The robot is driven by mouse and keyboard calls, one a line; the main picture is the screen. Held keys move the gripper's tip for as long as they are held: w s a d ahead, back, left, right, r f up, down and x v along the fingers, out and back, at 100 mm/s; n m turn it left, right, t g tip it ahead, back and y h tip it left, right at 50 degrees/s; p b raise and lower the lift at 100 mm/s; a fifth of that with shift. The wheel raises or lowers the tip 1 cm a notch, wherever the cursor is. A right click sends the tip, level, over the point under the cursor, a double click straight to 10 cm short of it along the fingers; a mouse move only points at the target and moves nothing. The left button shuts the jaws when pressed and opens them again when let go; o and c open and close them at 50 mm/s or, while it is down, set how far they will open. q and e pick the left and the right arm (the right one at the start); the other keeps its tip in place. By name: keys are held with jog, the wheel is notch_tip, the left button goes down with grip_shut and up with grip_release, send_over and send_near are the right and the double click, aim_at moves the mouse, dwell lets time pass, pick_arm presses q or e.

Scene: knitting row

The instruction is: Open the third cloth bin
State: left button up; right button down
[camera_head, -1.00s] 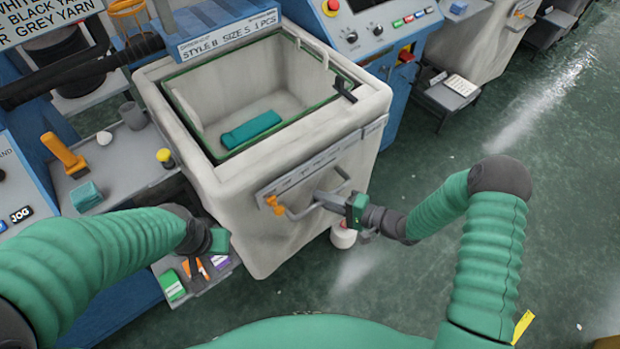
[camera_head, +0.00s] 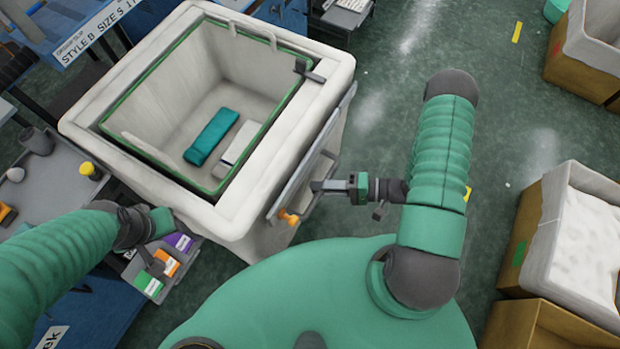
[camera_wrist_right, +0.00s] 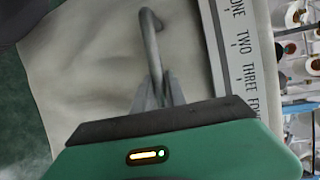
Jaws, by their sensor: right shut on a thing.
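The cloth bin (camera_head: 330,75) is a pale, open-topped drawer with a green inner rim, standing out from the blue machine. A teal folded piece (camera_head: 211,137) and a grey-white piece (camera_head: 240,143) lie inside. Its front carries a grey strip with an orange pointer (camera_head: 288,217) and a bar handle. In the right wrist view, the handle (camera_wrist_right: 150,35) runs between my fingers and the strip reads ONE, TWO, THREE (camera_wrist_right: 240,55). My right gripper (camera_head: 318,187) is shut on that handle. My left gripper (camera_head: 152,258) is by the small boxes at lower left; its jaws are unclear.
A grey side tray (camera_head: 65,185) with a cup and a yellow-topped item stands left of the bin. Small green, orange and purple boxes (camera_head: 166,263) lie below it. Cardboard boxes (camera_head: 530,225) stand at the right. Green floor is clear between them and the bin.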

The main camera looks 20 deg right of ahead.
jog(key=shift+s+d+f, duration=0.2)
jog(key=shift+s, duration=0.05)
jog(key=c, duration=1.4)
grip_release()
jog(key=shift+w, duration=0.1)
jog(key=shift+o, duration=0.2)
jog(key=shift+r, duration=0.1)
jog(key=v, duration=1.7)
